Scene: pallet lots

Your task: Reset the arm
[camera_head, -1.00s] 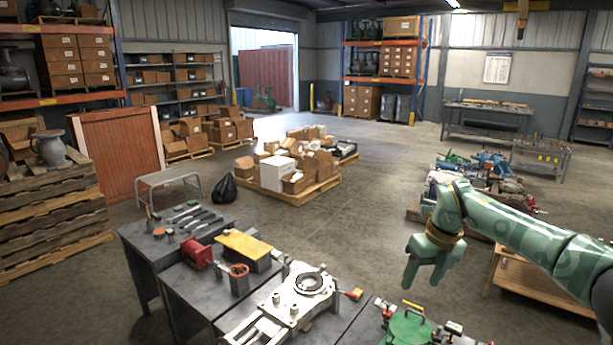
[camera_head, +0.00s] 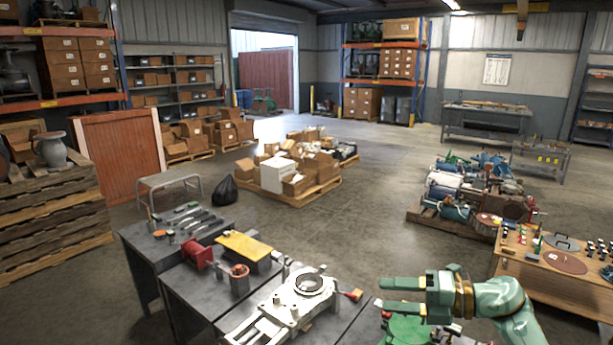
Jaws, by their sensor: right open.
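My green right arm comes in from the lower right. Its gripper (camera_head: 384,293) points left, with two fingers apart and nothing between them. It is over the front right end of the dark workbench (camera_head: 340,325), above a round green object (camera_head: 408,328) that it partly hides. Whether it touches that object I cannot tell. My left gripper is out of view.
A white metal machine part (camera_head: 303,290), a red vise (camera_head: 197,256) and hand tools lie on the workbench. A wooden table (camera_head: 540,288) with small parts stands at right. Behind are a pallet of machinery (camera_head: 425,215) and a pallet of boxes (camera_head: 315,192). The middle floor is clear.

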